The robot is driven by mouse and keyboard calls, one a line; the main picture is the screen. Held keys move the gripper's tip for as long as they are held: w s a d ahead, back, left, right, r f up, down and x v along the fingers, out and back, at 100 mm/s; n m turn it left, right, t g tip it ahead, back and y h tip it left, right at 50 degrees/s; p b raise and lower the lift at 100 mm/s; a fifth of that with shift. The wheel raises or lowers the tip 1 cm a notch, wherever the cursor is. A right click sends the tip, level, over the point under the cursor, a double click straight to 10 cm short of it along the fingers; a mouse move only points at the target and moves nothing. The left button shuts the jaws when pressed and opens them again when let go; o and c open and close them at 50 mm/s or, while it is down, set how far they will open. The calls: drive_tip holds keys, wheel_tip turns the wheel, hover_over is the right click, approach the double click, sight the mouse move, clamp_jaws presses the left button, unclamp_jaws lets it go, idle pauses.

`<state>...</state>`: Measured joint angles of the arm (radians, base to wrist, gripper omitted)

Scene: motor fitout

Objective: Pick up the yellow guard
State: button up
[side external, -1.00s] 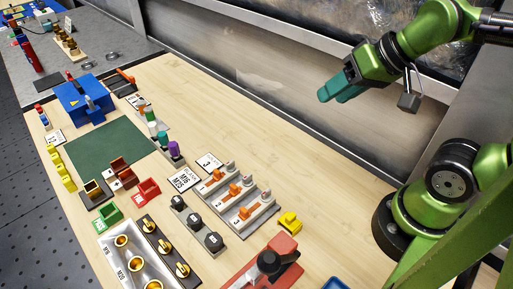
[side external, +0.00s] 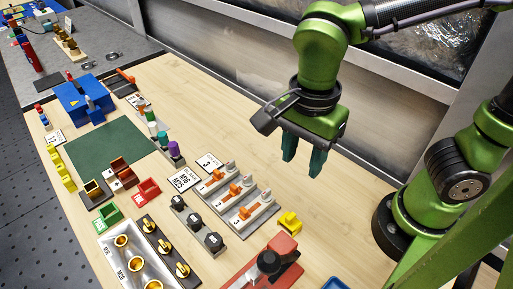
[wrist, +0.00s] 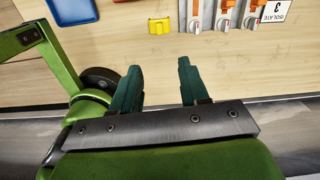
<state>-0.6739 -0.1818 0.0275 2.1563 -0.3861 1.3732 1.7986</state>
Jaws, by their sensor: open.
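The yellow guard (side external: 290,222) lies on the wooden table, right of the row of orange-handled switches and behind the red block in the side view. In the wrist view the yellow guard (wrist: 159,26) shows near the top, ahead of the fingers and between their lines. My gripper (side external: 304,160) points down above the table, well above and behind the guard. In the wrist view my gripper (wrist: 162,85) has its two teal fingers apart, with nothing between them.
Orange-handled switches (side external: 234,190) on grey plates stand beside the guard. A red block with a black knob (side external: 268,262) is close in front. A blue tray (wrist: 72,10) lies to the guard's left in the wrist view. Bare table surrounds the guard's far side.

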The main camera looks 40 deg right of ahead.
drive_tip(key=m, duration=0.1)
hover_over(291, 215)
drive_tip(key=f, duration=1.1)
drive_tip(key=shift+s+d+f, duration=0.15)
drive_tip(key=shift+d+f, duration=0.05)
drive_tip(key=shift+f, duration=0.2)
drive_tip(key=f, duration=0.5)
drive_tip(key=shift+a, duration=0.25)
clamp_jaws()
